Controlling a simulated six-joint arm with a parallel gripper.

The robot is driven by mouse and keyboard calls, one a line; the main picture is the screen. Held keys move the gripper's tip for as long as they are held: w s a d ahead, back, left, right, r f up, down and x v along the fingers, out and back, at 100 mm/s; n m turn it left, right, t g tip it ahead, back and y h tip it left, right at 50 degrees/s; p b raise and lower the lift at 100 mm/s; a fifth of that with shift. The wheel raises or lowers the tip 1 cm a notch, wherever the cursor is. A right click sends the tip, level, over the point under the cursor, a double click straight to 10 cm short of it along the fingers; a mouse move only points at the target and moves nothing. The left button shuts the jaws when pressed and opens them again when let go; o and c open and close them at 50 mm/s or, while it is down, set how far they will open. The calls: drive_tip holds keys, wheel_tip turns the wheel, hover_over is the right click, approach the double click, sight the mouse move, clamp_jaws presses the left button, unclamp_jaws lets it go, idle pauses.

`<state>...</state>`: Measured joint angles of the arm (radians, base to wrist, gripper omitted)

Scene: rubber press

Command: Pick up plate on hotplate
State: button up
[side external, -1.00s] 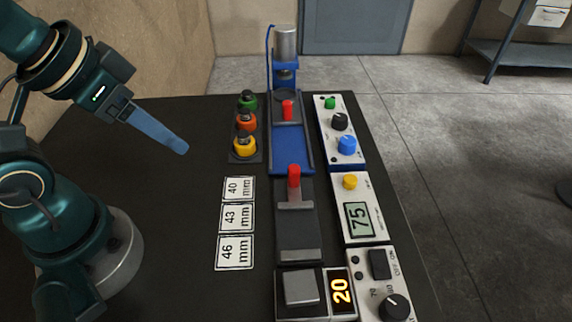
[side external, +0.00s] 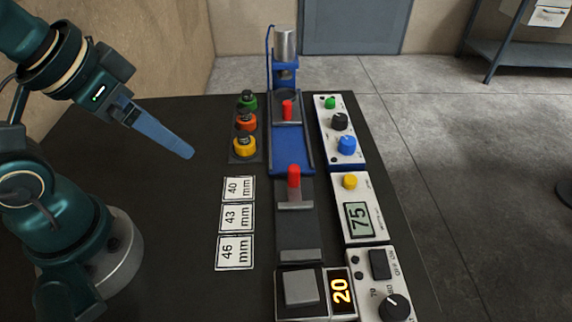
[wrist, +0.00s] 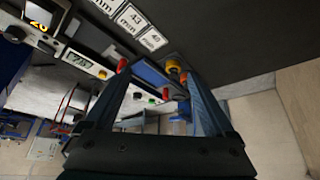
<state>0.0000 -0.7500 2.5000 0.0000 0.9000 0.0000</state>
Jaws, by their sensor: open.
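The hotplate (side external: 318,311) stands at the front of the table, with an orange display reading 20 at its right. A small grey square plate (side external: 300,287) lies on top of it. In the wrist view the plate (wrist: 42,12) is at the top left, partly cut off by the frame edge. My gripper (side external: 188,152) is in the air over the left part of the table, well to the left of and behind the plate. In the wrist view my gripper (wrist: 158,76) shows two spread fingers with nothing held between them.
A blue press (side external: 285,75) stands at the back. Control boxes (side external: 362,215) line the right side. Coloured round-topped items (side external: 245,146) and size cards (side external: 235,252) lie left of the track. The left table is bare.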

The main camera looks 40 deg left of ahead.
sight(300, 285)
drive_tip(key=w+d+r+n+g+h, duration=0.1)
drive_tip(key=w+d+n+g+h, duration=0.1)
drive_tip(key=d+n+g+h, duration=0.3)
drive_tip(key=w+d+n+g+h, duration=0.1)
drive_tip(key=w+d+g+h, duration=0.15)
drive_tip(key=d, duration=0.55)
drive_tip(key=d+f+n+g+h, duration=0.1)
drive_tip(key=f+g, duration=0.1)
drive_tip(key=f, duration=0.2)
drive_tip(key=w+d+f+n+g, duration=0.1)
drive_tip(key=d+f+g, duration=0.1)
drive_tip(key=f, duration=0.2)
drive_tip(key=d+f+n+g+h, duration=0.1)
drive_tip(key=d+f+g, duration=0.1)
drive_tip(key=f, duration=0.2)
drive_tip(key=shift+w+d+f+n+g+h, duration=0.1)
drive_tip(key=shift+w+d+n+g+h, duration=0.05)
drive_tip(key=shift+n+g+h, duration=0.25)
drive_tip(key=shift+s+d+f, duration=0.15)
drive_tip(key=shift+s+f, duration=0.05)
drive_tip(key=shift+s, duration=0.05)
drive_tip(key=shift+x, duration=2.35)
clamp_jaws()
